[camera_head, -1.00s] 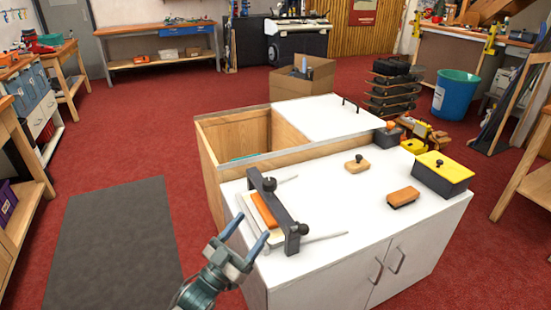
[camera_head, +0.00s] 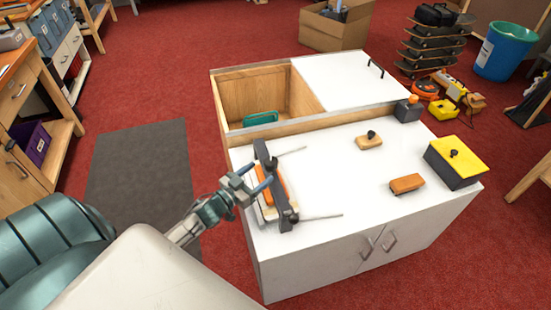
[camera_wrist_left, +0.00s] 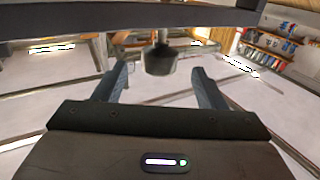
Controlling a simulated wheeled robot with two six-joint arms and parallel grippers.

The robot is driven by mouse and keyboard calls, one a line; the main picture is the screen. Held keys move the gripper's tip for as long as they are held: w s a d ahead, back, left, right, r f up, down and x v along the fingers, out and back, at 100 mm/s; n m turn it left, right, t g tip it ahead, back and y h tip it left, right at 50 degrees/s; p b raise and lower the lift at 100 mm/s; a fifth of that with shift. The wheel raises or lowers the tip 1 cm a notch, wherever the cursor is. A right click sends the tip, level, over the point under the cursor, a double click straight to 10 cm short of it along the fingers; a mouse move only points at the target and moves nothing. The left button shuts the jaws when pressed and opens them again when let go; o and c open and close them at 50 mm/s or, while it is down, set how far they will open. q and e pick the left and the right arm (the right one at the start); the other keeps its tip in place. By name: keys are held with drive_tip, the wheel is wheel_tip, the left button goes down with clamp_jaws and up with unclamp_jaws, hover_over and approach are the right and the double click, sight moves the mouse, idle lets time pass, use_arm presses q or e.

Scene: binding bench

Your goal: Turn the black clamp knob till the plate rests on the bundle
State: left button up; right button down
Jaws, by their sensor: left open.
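The clamp (camera_head: 267,160) stands at the left of the white bench top as a dark bar between two end blocks. An orange and pale bundle (camera_head: 262,199) lies under the bar. In the left wrist view a dark knob-like piece (camera_wrist_left: 160,60) with a grey stem shows below a dark bar. My left gripper (camera_head: 260,177) is at the clamp's left side, fingers pointing at it. In the wrist view its open fingers (camera_wrist_left: 160,76) stand on either side of the knob-like piece, apart from it. The plate is not clearly visible. My right gripper is out of view.
An orange-brown block (camera_head: 407,184), a tan block with a black knob (camera_head: 369,142) and a yellow-lidded black box (camera_head: 455,166) stand on the right of the bench top. An open wooden bin (camera_head: 240,96) lies behind the clamp. Thin rods stick out near the clamp.

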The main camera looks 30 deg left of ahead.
sight(275, 161)
use_arm(q)
drive_tip(key=w+p, duration=0.1)
drive_tip(key=w, duration=0.2)
drive_tip(key=w+d+p, duration=0.1)
drive_tip(key=w, duration=0.2)
drive_tip(key=shift+w+d+r, duration=0.1)
drive_tip(key=shift+w+d, duration=0.05)
drive_tip(key=shift+w, duration=0.15)
drive_tip(key=shift+w+d, duration=0.15)
drive_tip(key=shift+w, duration=0.55)
drive_tip(key=shift+c, duration=0.5)
